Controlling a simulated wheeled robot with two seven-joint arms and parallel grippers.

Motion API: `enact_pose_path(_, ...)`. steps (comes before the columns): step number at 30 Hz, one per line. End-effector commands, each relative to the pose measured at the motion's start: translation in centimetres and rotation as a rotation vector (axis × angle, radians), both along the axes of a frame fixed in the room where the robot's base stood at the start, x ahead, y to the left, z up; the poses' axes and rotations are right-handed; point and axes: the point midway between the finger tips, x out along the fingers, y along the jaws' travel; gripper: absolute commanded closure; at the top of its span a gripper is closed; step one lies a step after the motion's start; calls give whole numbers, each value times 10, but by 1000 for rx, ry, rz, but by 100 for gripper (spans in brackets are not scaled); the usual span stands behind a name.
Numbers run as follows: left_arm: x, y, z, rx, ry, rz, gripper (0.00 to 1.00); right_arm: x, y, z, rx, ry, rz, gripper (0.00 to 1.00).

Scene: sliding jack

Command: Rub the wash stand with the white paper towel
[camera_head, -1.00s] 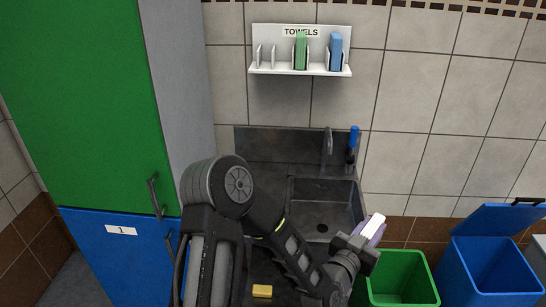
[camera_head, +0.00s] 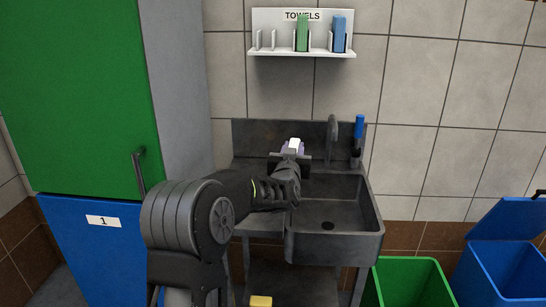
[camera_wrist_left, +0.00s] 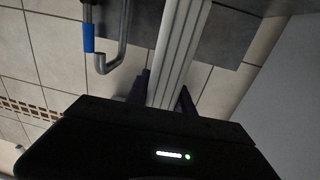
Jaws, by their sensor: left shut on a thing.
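My left gripper (camera_head: 292,152) is shut on the white paper towel (camera_head: 295,144). Only the towel's white top shows in the head view, above the fingers. In the left wrist view the towel (camera_wrist_left: 182,50) is a pale ridged strip between the finger tips. The wash stand (camera_head: 258,140) is dark grey, with a sink basin on its right and a flat part on its left. My left gripper is over the back of the stand, left of the tap; I cannot tell whether the towel touches it. My right gripper is not in view.
A tap (camera_head: 332,135) and a blue-handled brush (camera_head: 358,130) stand at the stand's back right. A towel rack (camera_head: 285,52) with green and blue towels hangs above. A yellow sponge (camera_head: 261,301) lies low. A green bin (camera_head: 410,285) and blue bin (camera_head: 500,270) are right, a cabinet (camera_head: 90,100) left.

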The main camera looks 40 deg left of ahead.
Motion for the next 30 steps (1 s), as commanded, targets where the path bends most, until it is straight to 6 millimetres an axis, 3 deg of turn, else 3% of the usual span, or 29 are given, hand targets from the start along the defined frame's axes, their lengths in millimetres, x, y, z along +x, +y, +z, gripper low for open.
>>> enact_pose_path(3, -6, 41, 12, -1, -8, 55, 100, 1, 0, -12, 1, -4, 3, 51)
enact_pose_path(8, -11, 68, 18, -2, -6, 85, 100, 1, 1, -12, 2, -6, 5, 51)
enact_pose_path(20, -11, 69, 14, -3, -6, 83, 100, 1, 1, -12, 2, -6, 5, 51)
enact_pose_path(30, -9, 63, -11, -2, -5, 85, 100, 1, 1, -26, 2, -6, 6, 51)
